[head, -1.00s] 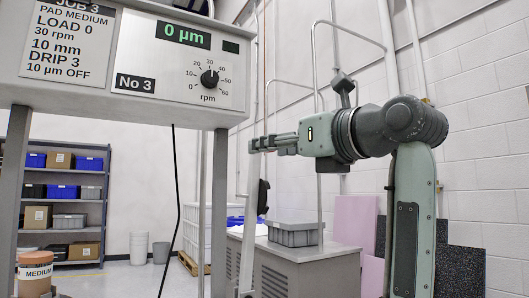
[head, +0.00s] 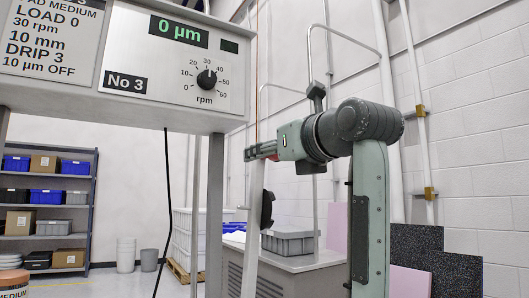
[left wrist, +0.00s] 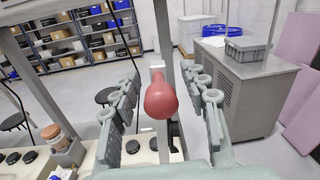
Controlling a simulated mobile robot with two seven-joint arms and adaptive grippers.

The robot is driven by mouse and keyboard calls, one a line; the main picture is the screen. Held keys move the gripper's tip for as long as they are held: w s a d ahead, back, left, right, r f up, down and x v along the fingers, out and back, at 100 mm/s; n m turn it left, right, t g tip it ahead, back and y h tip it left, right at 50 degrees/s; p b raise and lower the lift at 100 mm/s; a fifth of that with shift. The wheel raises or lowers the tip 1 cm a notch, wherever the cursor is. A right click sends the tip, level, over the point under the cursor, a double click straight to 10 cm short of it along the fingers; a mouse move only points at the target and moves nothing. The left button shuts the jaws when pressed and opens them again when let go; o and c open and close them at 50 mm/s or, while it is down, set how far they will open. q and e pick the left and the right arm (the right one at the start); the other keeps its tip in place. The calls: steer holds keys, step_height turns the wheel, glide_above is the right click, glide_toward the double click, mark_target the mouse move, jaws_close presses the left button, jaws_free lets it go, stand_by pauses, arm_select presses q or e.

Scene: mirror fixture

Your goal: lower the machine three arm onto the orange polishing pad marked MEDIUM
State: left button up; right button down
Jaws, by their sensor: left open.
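The machine three panel (head: 170,65) is marked No 3 and reads 0 µm. Below it, a pale upright lever (head: 252,230) ends at the height of my left gripper (head: 262,151). In the left wrist view my open left gripper (left wrist: 163,92) has a finger on each side of a red knob (left wrist: 160,100); contact cannot be told. An orange-brown cylinder labelled MEDIUM (head: 14,280) is cut off at the lower left; an orange-brown piece (left wrist: 52,132) also shows in the left wrist view. My right gripper is not in view.
A grey cabinet (head: 290,264) with a grey crate (head: 290,241) stands behind the lever. Shelves (head: 45,212) with bins stand at the back left. A black cable (head: 166,200) hangs under the panel. Floor is open between.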

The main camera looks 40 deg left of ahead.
arm_select(q)
steer(key=shift+w+a, duration=0.3)
steer(key=shift+a, duration=0.3)
